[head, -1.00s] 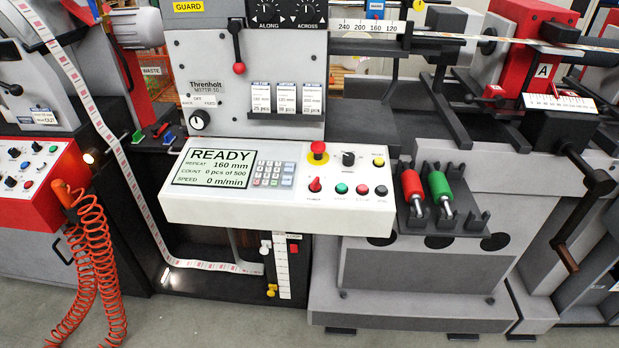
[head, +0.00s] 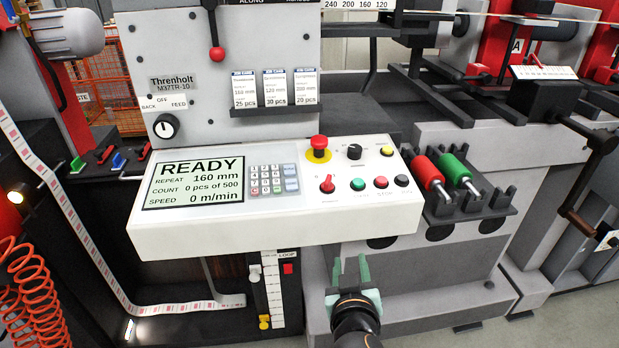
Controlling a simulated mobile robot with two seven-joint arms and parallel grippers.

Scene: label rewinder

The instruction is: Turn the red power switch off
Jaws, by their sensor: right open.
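The red power switch (head: 327,184) is a small red rotary knob on the sloped top of the white control panel (head: 230,232). It sits below the red emergency button on its yellow base (head: 319,148) and left of the green button (head: 358,184). Its exact pointer angle is too small to read surely. My right gripper (head: 350,268) is open and empty, with pale green fingers pointing up, in front of and below the panel's front edge. It is apart from the switch. My left gripper is out of view.
The panel screen (head: 193,183) reads READY and 0 m/min. A black knob (head: 355,151), a yellow button (head: 387,151), a red button (head: 381,182) and a black button (head: 402,180) surround the switch. A rack with red and green rollers (head: 440,208) stands close at right.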

